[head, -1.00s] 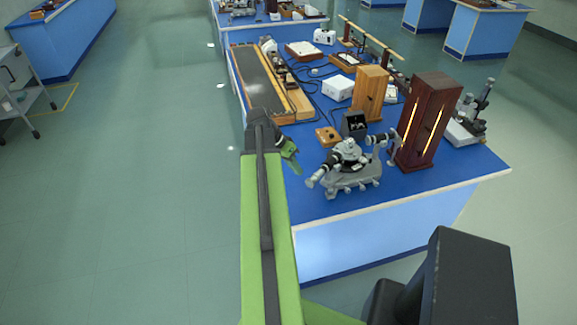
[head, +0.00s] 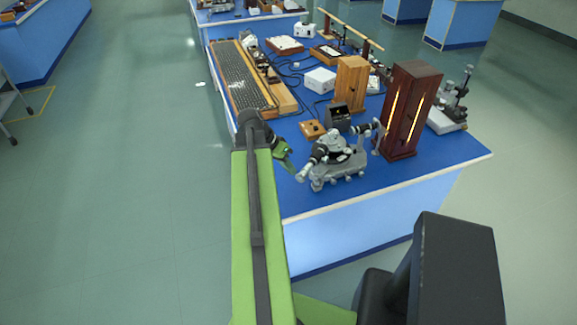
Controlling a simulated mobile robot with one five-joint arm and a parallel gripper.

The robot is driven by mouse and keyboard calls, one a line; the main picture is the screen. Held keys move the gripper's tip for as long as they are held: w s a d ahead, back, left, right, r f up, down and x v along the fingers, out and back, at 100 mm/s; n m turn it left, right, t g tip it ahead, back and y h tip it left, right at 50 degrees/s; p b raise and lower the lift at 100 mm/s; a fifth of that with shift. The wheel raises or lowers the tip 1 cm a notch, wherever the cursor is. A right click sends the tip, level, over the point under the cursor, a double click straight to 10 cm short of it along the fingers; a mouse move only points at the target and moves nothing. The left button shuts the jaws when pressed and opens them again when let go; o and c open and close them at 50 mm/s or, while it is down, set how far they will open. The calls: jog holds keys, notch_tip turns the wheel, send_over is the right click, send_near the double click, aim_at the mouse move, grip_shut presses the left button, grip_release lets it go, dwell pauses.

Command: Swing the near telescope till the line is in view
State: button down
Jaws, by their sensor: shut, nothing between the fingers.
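The near spectrometer (head: 338,168) is a grey metal instrument on a round base, near the front edge of the blue bench. Its near telescope (head: 308,168) is a short tube pointing to the lower left. A second arm of the instrument (head: 366,130) points right, toward the dark wooden lamp cabinet (head: 410,110), which has two lit slits. My gripper (head: 290,166) is shut and empty, just left of the telescope's outer end. Whether it touches the telescope I cannot tell. No spectral line is visible in this view.
A small wooden block (head: 312,129) and a black box (head: 338,114) stand behind the spectrometer. A light wooden cabinet (head: 351,82) and white box (head: 320,79) stand farther back. The bench front (head: 400,195) is clear.

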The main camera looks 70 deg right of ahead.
jog(key=w+d+p+v, duration=0.1)
jog(key=w+p+v, duration=0.1)
jog(key=p+v, duration=0.8)
jog(key=shift+p+v, duration=0.3)
jog(key=shift+v, duration=0.85)
jog(key=shift+w+f, duration=0.15)
jog(key=shift+w, duration=0.05)
